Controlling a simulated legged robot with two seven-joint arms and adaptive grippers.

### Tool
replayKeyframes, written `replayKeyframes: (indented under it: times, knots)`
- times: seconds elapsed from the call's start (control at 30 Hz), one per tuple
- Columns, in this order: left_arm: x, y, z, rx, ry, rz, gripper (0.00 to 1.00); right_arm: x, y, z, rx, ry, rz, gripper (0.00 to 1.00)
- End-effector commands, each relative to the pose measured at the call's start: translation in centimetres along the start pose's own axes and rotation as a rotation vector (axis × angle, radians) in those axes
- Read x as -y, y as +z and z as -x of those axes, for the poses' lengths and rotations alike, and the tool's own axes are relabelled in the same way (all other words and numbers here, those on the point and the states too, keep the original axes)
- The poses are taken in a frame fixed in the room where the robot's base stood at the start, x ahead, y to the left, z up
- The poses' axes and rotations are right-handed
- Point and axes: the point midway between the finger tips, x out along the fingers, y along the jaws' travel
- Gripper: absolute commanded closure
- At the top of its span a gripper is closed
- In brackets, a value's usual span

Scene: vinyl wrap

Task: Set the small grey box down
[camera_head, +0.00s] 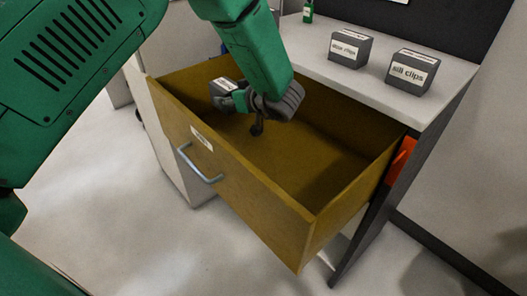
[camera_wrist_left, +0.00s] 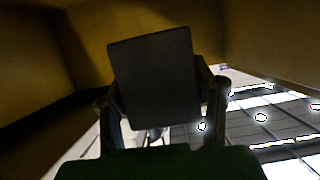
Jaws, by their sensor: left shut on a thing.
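The small grey box (camera_head: 222,87) is held by my left gripper (camera_head: 238,98), inside the open top of a brown drawer (camera_head: 255,200). In the left wrist view the box (camera_wrist_left: 156,78) fills the middle as a dark block, with a finger of my left gripper (camera_wrist_left: 158,110) on each side of it. Brown drawer walls (camera_wrist_left: 265,40) surround it there. Whether the box touches the drawer floor cannot be told. My right gripper is not in view.
Two more grey labelled boxes, one (camera_head: 350,48) and another (camera_head: 412,71), stand on the white desktop (camera_head: 315,40) behind the drawer. A green bottle (camera_head: 308,12) stands farther back. The drawer has a metal handle (camera_head: 200,168). Its right part is empty.

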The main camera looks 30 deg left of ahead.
Motion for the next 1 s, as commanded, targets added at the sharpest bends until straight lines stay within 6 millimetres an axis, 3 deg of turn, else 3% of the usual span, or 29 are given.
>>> replayKeyframes:
  times: [0.2, 0.47, 0.67, 1.0]
  knots:
    - [0.0, 4.0, -1.6, -0.001, 0.0, -0.003, 0.91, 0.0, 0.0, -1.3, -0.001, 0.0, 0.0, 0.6]
    - [0.0, 6.0, -2.4, -0.001, 0.0, 0.0, 0.91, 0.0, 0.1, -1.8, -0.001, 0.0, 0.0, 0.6]
    - [-0.1, 8.6, -3.5, -0.001, 0.001, -0.002, 0.91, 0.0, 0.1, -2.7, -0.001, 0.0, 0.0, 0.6]
    - [0.0, 8.8, -3.6, -0.001, 0.0, 0.0, 0.91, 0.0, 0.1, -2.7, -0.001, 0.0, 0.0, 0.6]
